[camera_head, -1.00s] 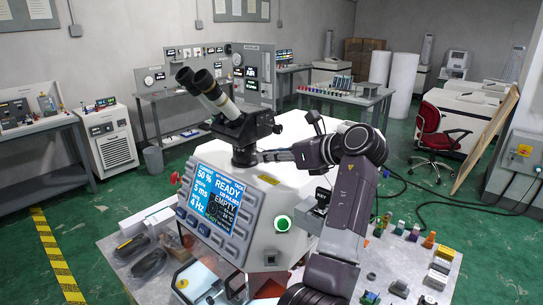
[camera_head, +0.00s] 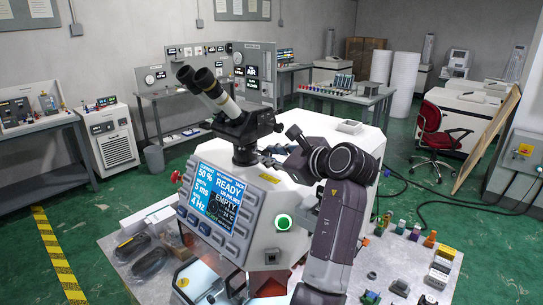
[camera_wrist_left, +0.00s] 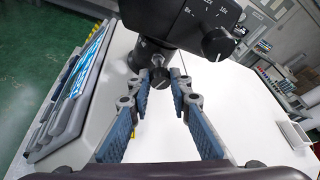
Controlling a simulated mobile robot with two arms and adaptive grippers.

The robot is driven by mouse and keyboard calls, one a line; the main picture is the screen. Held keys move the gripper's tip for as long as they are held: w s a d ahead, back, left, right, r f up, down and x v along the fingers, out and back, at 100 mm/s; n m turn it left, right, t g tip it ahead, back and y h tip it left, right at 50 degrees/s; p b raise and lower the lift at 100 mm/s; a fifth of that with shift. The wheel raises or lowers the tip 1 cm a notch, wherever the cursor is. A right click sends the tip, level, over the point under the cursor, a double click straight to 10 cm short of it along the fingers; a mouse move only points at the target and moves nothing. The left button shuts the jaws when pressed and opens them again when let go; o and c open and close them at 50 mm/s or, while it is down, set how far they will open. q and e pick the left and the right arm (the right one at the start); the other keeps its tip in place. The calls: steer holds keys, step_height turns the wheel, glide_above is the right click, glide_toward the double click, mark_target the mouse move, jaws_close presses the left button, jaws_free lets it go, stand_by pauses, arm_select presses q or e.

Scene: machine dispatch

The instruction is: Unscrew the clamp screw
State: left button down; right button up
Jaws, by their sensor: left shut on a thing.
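The black microscope head (camera_head: 240,128) with its eyepieces stands on the white machine; its lower part and knobs also show in the left wrist view (camera_wrist_left: 190,28). The clamp screw (camera_wrist_left: 160,75) is a small dark knob at the collar under the microscope head. My left gripper (camera_wrist_left: 168,80) has its two blue-padded fingers on either side of this screw, with the tips closed on it. In the head view my left gripper (camera_head: 270,156) reaches the collar from the right, and the screw is hidden by the fingertips. My right gripper is not in view.
The white machine housing (camera_head: 262,187) lies under my arm, with a lit display (camera_head: 222,192) on its front. A table (camera_head: 440,260) at right holds several small coloured parts.

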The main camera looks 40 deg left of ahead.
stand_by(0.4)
arm_select(q)
steer(key=c, duration=1.7)
jaws_free()
steer(key=shift+c, duration=0.2)
